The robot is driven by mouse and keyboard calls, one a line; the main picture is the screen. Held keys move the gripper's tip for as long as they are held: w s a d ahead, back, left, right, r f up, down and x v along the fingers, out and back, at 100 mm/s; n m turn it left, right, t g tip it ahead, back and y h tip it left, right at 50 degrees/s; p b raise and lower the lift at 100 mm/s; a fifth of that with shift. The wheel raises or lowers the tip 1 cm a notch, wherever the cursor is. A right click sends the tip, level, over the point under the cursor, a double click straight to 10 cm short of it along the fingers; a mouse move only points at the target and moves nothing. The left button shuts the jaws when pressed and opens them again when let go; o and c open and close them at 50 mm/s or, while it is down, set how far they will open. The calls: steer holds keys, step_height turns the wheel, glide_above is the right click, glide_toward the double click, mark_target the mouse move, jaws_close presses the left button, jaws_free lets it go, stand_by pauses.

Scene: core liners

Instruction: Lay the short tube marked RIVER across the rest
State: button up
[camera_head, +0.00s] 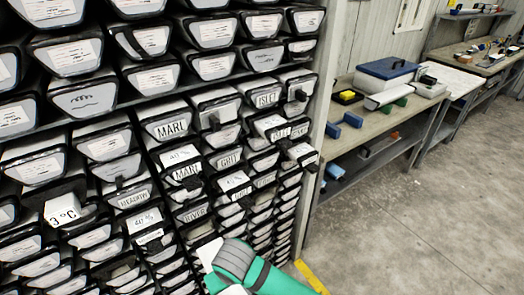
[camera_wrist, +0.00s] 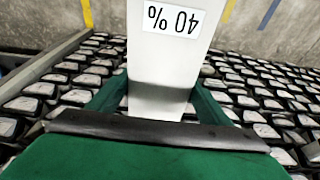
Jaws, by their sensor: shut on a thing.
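My gripper (camera_wrist: 160,108) is shut on a white tube (camera_wrist: 160,70) that stretches away from the fingers in the wrist view. A label reading 40 % shows upside down on its far part; no name on it can be read here. In the head view my green gripper is at the bottom centre, in front of the rack, with a white piece (camera_head: 209,252) at its left. A tube end marked RIVER (camera_head: 195,214) shows in the rack just above it. On the bench, blue blocks (camera_head: 352,120) and green blocks (camera_head: 401,101) stand; I cannot tell which is the rest.
The rack (camera_head: 329,60) is filled with white-ended tubes, several with cards jutting out. To the right is a bench (camera_head: 352,145) with a lower shelf. A blue-lidded box (camera_head: 387,69) and a long white piece (camera_head: 387,95) are on it. The concrete floor (camera_head: 440,220) is clear.

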steer(key=shift+s, duration=0.2)
steer(key=shift+r, duration=0.15)
